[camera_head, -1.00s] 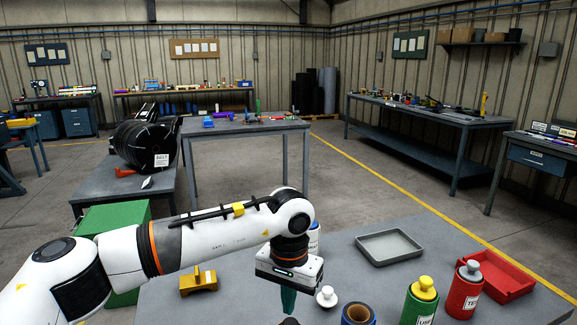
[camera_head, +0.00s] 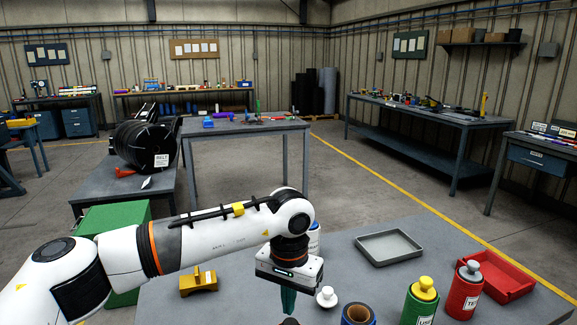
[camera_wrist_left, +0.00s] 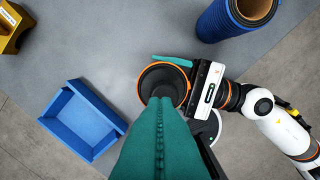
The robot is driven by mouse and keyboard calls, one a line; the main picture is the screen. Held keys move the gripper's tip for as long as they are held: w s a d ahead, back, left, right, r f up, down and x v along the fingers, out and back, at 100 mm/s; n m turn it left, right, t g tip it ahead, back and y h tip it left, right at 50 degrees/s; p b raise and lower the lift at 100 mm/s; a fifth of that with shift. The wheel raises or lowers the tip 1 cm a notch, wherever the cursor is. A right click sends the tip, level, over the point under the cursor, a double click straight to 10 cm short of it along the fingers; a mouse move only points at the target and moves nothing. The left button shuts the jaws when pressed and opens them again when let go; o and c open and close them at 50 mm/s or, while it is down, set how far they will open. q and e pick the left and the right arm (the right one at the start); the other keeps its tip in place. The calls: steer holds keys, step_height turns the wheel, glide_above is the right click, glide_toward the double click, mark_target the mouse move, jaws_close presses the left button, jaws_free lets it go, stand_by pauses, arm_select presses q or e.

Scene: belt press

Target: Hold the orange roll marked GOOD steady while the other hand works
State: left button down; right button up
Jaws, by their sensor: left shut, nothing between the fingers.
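In the left wrist view a dark, hollow roll with an orange rim (camera_wrist_left: 146,76) stands beneath my left fingers, which cover part of it. No GOOD mark is readable. My left gripper (camera_head: 288,300) points down over the table; its teal fingers (camera_wrist_left: 162,110) also show in the wrist view, shut with nothing between them. My right gripper (camera_wrist_left: 172,62) comes from the right in the wrist view, one teal finger lying along the roll's far rim. Its other finger is hidden, so I cannot tell whether it grips the roll.
A blue roll (camera_head: 345,311), a white-topped item (camera_head: 326,297), green (camera_head: 419,307) and red (camera_head: 463,292) bottles, a grey tray (camera_head: 389,262) and a red tray (camera_head: 522,290) stand right. A yellow item (camera_head: 198,284) stands left. A blue bin (camera_wrist_left: 62,91) lies beside the orange-rimmed roll.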

mark_target(291, 324)
arm_select(q)
step_height(291, 324, up, 6)
steer(key=n, duration=0.3)
arm_select(e)
steer(key=shift+d+f, duration=0.2)
steer(key=shift+f, duration=0.15)
arm_select(q)
steer(key=f, duration=0.5)
steer(key=s+f, duration=0.1)
steer(key=f, duration=0.1)
steer(key=shift+d+f, duration=0.1)
steer(key=shift+f, duration=0.25)
steer(key=shift+w+d+f, duration=0.1)
steer(key=shift+w+f, duration=0.05)
steer(key=shift+f, duration=0.45)
stand_by(1.9)
steer(key=shift+r, duration=2.5)
